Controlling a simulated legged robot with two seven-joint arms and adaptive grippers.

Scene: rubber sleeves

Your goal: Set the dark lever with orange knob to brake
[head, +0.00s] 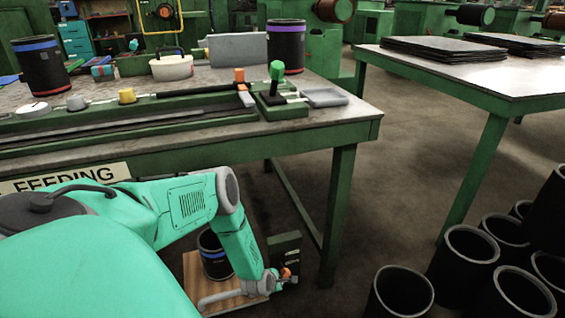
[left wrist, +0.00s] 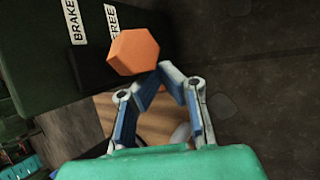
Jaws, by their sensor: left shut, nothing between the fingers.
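The lever's orange knob (left wrist: 133,52) is large in the left wrist view, close to the FREE label (left wrist: 118,32). The BRAKE label (left wrist: 78,22) is farther left on the same dark green box (left wrist: 40,65). The knob also shows small in the head view (head: 286,272), low beside the table. My left gripper (left wrist: 173,72) is shut and empty, its fingertips just right of the knob; I cannot tell if they touch. In the head view my left gripper (head: 281,281) is small and partly hidden. My right gripper is not in view.
The green box (head: 284,246) stands below the table edge (head: 340,125). A dark blue-banded sleeve (head: 214,254) stands on a wooden board (head: 196,288) left of my gripper. Several black sleeves (head: 470,245) stand on the floor at right. Open floor lies between.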

